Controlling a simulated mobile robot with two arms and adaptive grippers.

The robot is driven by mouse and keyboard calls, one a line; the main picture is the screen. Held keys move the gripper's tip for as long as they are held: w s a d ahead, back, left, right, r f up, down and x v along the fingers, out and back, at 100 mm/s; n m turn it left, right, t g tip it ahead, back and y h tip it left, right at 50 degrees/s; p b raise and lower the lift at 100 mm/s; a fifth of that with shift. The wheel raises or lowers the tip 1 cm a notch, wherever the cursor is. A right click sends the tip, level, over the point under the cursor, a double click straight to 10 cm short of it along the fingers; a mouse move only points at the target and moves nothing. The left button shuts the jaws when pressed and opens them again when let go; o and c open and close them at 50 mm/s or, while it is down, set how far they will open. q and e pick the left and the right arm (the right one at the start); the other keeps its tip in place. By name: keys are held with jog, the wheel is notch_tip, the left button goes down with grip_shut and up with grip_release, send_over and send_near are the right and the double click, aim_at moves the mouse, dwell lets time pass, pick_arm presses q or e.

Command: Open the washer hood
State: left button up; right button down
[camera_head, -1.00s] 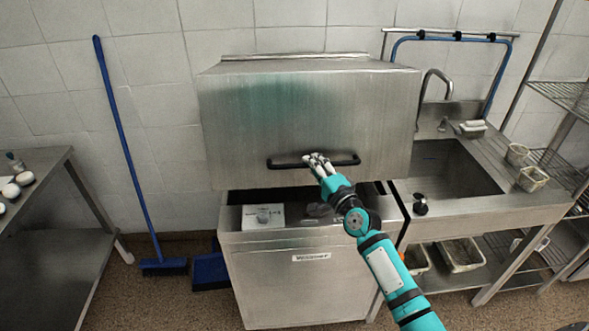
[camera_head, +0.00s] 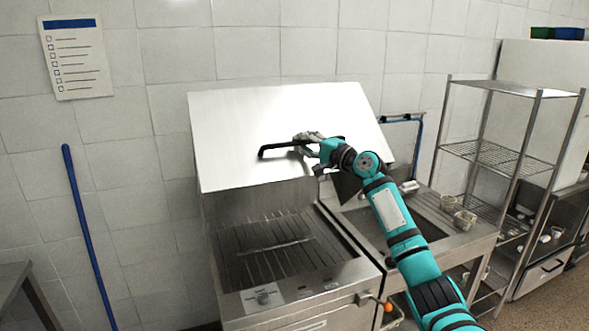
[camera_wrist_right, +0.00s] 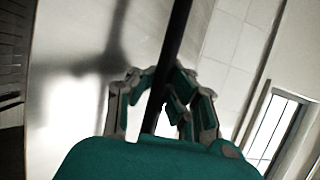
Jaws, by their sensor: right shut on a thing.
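The washer hood (camera_head: 240,115) is a steel box cover, raised and tilted back in the head view. The washer body (camera_head: 300,315) stands below it, with its slatted rack (camera_head: 270,255) exposed. A black bar handle (camera_head: 275,150) crosses the hood's front; it also shows in the right wrist view (camera_wrist_right: 177,40). My right gripper (camera_head: 306,141) is at the right part of the handle. In the right wrist view its fingers (camera_wrist_right: 165,100) close around the bar. My left gripper is not in view.
A sink counter (camera_head: 470,240) with small containers stands right of the washer, and a wire shelf (camera_head: 490,150) stands behind it. A blue broom handle (camera_head: 90,240) leans at the left wall. A table corner (camera_head: 15,280) shows at lower left.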

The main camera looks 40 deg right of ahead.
jog(key=shift+w+d+r, duration=0.1)
jog(key=shift+w+r, duration=0.1)
jog(key=shift+r, duration=0.4)
jog(key=shift+w+d+r, duration=0.1)
jog(key=shift+w+r, duration=0.05)
jog(key=shift+r, duration=0.45)
jog(key=shift+w+r, duration=0.2)
jog(key=shift+w, duration=0.05)
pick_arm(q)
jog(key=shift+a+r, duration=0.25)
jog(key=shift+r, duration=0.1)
pick_arm(e)
jog(key=c, duration=1.3)
grip_release()
jog(key=shift+s+r, duration=0.2)
jog(key=shift+s, duration=0.2)
jog(key=shift+f, duration=0.15)
jog(key=shift+s+f, duration=0.15)
jog(key=shift+s, duration=0.25)
jog(key=s, duration=0.3)
jog(key=s+d, duration=0.1)
jog(key=s, duration=0.7)
jog(key=shift+s+d+f, duration=0.1)
jog(key=shift+d, duration=0.05)
